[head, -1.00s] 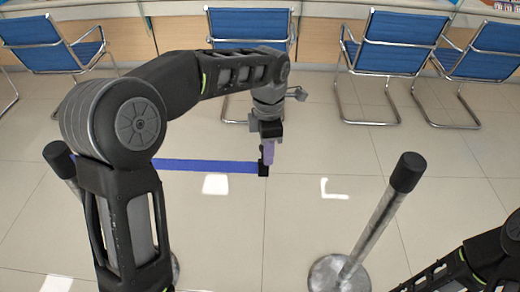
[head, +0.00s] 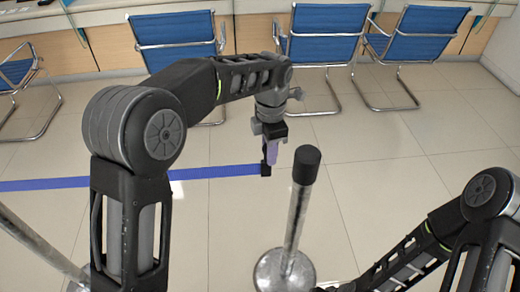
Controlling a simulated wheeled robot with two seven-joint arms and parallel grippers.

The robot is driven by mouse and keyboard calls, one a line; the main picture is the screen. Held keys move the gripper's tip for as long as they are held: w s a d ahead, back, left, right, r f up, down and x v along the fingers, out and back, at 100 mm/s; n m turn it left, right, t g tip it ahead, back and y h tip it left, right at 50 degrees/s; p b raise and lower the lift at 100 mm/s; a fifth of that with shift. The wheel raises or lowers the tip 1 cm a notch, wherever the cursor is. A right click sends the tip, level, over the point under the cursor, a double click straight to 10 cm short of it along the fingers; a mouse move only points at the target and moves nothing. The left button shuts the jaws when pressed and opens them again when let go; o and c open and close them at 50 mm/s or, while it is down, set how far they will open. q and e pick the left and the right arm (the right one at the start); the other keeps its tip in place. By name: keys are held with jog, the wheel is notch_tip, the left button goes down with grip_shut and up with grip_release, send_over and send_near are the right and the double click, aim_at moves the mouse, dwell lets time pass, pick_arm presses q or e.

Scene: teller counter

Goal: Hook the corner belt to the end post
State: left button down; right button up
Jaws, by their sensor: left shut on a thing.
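The blue belt (head: 220,171) stretches in from the left edge, passes behind my left arm and ends in a black end clip (head: 265,169). My left gripper (head: 267,158) is shut on this belt end and holds it above the floor. The end post (head: 296,215), a silver pole with a black top (head: 307,165), stands just right of the gripper in the picture. A gap shows between the clip and the post top.
Another silver post (head: 40,240) leans across the lower left corner, its top out of frame. Blue chairs (head: 325,32) line the counter at the back. The end post's round base (head: 284,272) is on the tiled floor, with open floor (head: 410,145) to its right.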

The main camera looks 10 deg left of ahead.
pick_arm(q)
jog(key=shift+s+d+f, duration=0.1)
jog(key=shift+d+f, duration=0.05)
jog(key=shift+d, duration=0.3)
